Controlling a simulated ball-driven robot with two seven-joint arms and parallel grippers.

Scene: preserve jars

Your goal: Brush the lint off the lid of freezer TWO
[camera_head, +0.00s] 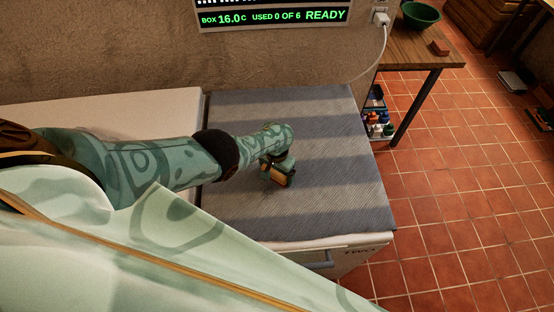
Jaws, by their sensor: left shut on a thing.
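The freezer lid (330,210) is covered in a ribbed grey surface with lighter and darker bands. The white front edge of the freezer shows below it, with a handle and a small label (362,251) too small to read surely. My left gripper (277,172) is over the middle of the lid, shut on a small tan and dark brush-like block (284,179). The block is low over the lid; I cannot tell whether it touches. I cannot make out any lint. My right gripper is not in view.
A white freezer top (150,104) adjoins on the left. A display (272,14) on the wall reads READY. At right stand a wooden table (415,50) with a green bowl (420,14) and bottles (378,122) below. The tiled floor (460,170) is mostly clear.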

